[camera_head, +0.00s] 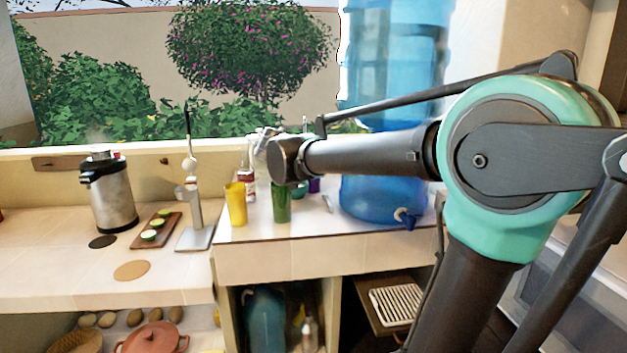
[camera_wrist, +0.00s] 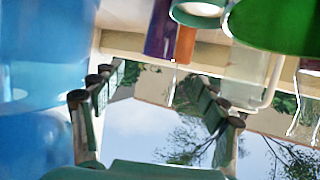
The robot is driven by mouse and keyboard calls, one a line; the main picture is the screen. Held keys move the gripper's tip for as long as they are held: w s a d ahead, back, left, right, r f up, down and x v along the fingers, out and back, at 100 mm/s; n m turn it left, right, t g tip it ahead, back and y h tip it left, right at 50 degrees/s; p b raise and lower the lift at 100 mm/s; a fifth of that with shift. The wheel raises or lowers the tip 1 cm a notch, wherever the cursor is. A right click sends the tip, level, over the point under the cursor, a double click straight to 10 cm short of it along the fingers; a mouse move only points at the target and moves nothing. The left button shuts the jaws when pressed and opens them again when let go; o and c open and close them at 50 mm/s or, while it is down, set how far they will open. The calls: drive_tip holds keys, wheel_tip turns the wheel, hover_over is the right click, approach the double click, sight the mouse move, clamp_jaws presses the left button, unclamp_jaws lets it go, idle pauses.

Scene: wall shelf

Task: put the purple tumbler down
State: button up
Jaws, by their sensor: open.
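The purple tumbler (camera_head: 314,185) stands on the raised counter in the head view, mostly hidden behind my arm. In the wrist view, which looks upside down, the purple tumbler (camera_wrist: 161,30) shows at the top middle, apart from the finger pads. My gripper (camera_wrist: 158,100) is open, its fingers spread at left and right with nothing held between them.
A green tumbler (camera_head: 281,203) and a yellow tumbler (camera_head: 236,204) stand at the counter's front left. A large blue water bottle (camera_head: 372,198) with a tap stands to the right. An orange item (camera_wrist: 185,44) is beside the purple tumbler. Bare counter shows at the front.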

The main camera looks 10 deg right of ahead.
drive_tip(key=x, duration=1.2)
drive_tip(key=shift+w+d+f, duration=0.2)
drive_tip(key=shift+d+f, duration=0.05)
drive_tip(key=shift+d, duration=0.05)
drive_tip(key=shift+c, duration=0.3)
clamp_jaws()
